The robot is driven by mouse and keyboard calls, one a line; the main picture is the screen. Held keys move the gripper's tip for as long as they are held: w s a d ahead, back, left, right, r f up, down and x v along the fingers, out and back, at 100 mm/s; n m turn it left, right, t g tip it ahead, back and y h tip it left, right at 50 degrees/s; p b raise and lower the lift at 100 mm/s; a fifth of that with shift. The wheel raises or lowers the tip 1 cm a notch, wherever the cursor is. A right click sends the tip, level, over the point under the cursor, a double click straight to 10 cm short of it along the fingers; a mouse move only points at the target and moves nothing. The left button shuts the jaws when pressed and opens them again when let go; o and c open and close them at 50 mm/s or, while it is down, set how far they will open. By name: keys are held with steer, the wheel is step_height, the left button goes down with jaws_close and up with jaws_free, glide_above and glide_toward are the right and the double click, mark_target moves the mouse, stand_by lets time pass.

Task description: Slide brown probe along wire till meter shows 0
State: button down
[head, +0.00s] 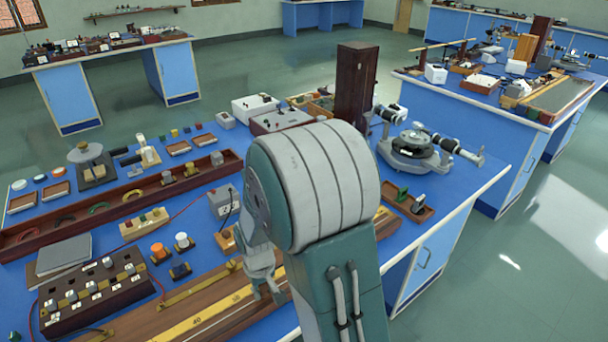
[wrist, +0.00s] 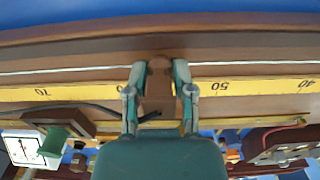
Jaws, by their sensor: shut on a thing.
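The brown probe (wrist: 159,84) stands between the two fingers of my gripper (wrist: 160,90) in the wrist view, and the fingers are shut on it. The probe is over the yellow scale (wrist: 70,91), between the marks 70 and 50. The thin pale wire (wrist: 60,71) runs beside the scale along the wooden board. In the wrist view a white-faced meter (wrist: 30,150) is partly cut off at the lower left; its reading is too small to tell. In the head view my gripper (head: 266,292) is low over the board (head: 185,312), and my arm hides part of it.
A grey box (head: 222,203) stands just behind the board. A dark block with plugs (head: 95,290) and red leads is at the left. A long brown tray (head: 120,200) crosses the bench. A spectrometer (head: 415,150) stands at the right, near the bench edge.

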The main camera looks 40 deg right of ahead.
steer(key=shift+s+f, duration=0.15)
steer(key=shift+c, duration=1.9)
jaws_free()
steer(key=shift+w+r, duration=0.2)
steer(key=shift+r, duration=0.15)
step_height(320, 180, up, 10)
steer(key=shift+r, duration=0.15)
steer(key=shift+s+a+r, duration=0.1)
steer(key=shift+r, duration=0.6)
steer(key=s+a+r+t, duration=0.2)
steer(key=s+a+r, duration=0.1)
steer(key=s+r, duration=0.3)
steer(key=s+a+r+t, duration=0.3)
steer(key=s+r, duration=0.2)
steer(key=s, duration=0.3)
steer(key=shift+r+t, duration=0.3)
steer(key=shift+r, duration=0.1)
